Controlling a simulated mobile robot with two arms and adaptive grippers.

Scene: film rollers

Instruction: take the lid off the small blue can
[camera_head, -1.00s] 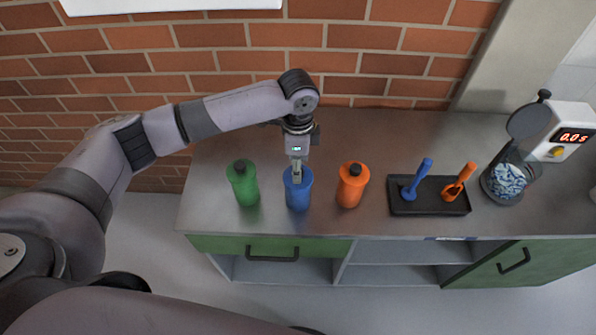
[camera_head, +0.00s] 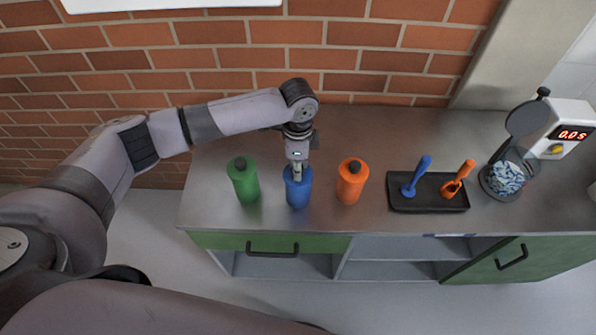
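The small blue can (camera_head: 298,192) stands upright on the metal counter, between a green can (camera_head: 244,182) and an orange can (camera_head: 350,182). The green and orange cans have dark lids on top. My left gripper (camera_head: 297,172) points down at the top of the blue can, its fingertips at the lid. The gripper hides the blue can's lid, and I cannot tell whether the fingers are closed on it. My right gripper is not in view.
A black tray (camera_head: 430,206) holds a blue scoop (camera_head: 418,176) and an orange scoop (camera_head: 456,180). A brick wall (camera_head: 230,60) rises behind the counter.

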